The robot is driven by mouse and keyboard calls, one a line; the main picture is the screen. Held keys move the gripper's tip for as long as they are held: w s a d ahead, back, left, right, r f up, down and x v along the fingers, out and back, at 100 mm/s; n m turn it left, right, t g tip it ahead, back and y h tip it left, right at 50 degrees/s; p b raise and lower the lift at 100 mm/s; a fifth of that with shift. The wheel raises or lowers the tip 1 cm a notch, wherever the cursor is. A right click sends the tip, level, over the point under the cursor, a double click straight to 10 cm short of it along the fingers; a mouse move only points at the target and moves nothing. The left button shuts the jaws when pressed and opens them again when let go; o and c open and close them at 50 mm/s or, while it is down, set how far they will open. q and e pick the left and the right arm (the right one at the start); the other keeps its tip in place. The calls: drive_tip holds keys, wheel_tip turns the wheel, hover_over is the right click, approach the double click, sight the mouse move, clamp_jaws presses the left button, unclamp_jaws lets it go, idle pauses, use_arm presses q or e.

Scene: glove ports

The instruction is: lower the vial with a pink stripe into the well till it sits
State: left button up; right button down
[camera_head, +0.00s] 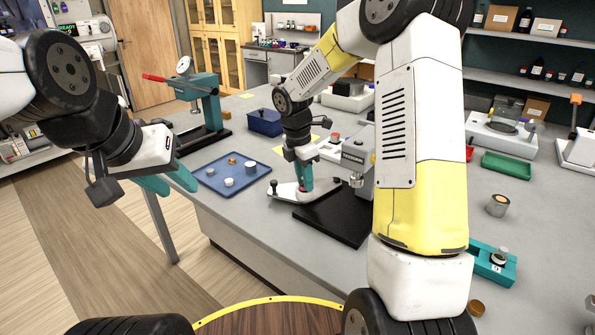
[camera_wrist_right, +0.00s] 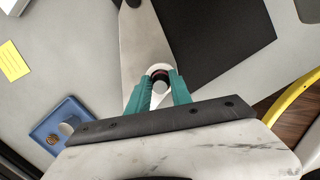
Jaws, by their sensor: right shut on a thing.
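My right gripper (camera_head: 304,188) points down over a pale plate (camera_head: 284,190) beside the black base of a grey instrument. In the right wrist view its teal fingers (camera_wrist_right: 160,92) are shut on the vial (camera_wrist_right: 160,87), which shows a white round end and a dark reddish part. A white ring, apparently the well (camera_wrist_right: 153,68), lies around or just below the vial. I cannot tell how deep the vial sits, and the fingers hide most of it in the head view. My left gripper (camera_head: 167,181) is empty, its teal fingers apart, off the table's left edge.
A blue tray (camera_head: 207,180) with several small pieces lies left of the plate. The grey instrument (camera_head: 357,160) stands close to the right of my right gripper. A teal press (camera_head: 200,100) stands behind the tray. A teal block (camera_head: 494,265) is at the right.

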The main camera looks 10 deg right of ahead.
drive_tip(key=shift+f, duration=0.2)
drive_tip(key=c, duration=1.1)
unclamp_jaws()
drive_tip(key=shift+c, duration=0.2)
drive_tip(key=shift+r, duration=0.1)
wheel_tip(320, 180, up, 12)
drive_tip(key=a, duration=0.1)
drive_tip(key=shift+s+a, duration=0.3)
drive_tip(key=shift+a, duration=0.05)
